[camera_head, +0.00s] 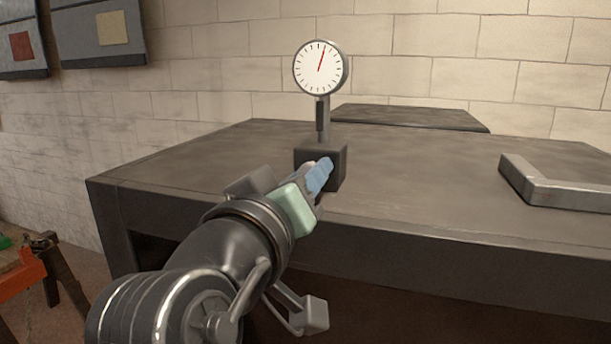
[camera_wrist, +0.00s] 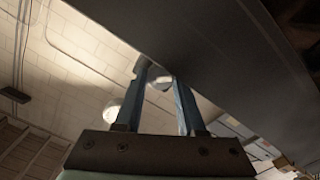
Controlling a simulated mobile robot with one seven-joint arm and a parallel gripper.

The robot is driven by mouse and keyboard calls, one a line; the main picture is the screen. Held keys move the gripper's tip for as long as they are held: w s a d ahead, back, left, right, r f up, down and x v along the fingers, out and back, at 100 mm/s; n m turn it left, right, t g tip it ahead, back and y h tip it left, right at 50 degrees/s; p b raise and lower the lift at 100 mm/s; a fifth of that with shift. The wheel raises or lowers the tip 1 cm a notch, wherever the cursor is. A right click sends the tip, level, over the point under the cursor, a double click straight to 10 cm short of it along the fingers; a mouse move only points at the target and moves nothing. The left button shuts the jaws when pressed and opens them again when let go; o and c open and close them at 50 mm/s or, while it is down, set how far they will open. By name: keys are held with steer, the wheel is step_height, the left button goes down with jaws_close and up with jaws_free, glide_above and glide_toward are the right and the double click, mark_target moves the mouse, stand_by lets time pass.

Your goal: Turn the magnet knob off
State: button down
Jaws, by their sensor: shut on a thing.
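The dial gauge (camera_head: 320,68) has a round white face and a red needle pointing up and slightly right. It stands on a post above a dark magnet base block (camera_head: 305,153) on the bench. My gripper (camera_head: 322,176) reaches up from the lower left, its blue fingers at the front of the block. It is shut on the magnet knob, which the fingers hide in the head view. In the wrist view the two blue fingers of my gripper (camera_wrist: 160,78) stand apart with a pale round shape between their tips. The knob's turn angle cannot be read.
The dark bench top (camera_head: 430,185) is clear around the block. A metal angle piece (camera_head: 560,190) lies at the right. A low flat dark slab (camera_head: 415,117) is behind the gauge. An orange stand (camera_head: 25,283) is at the lower left, away from the bench.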

steer(key=shift+r+n, duration=0.1)
steer(key=shift+n, duration=0.2)
steer(key=c, duration=0.5)
jaws_free()
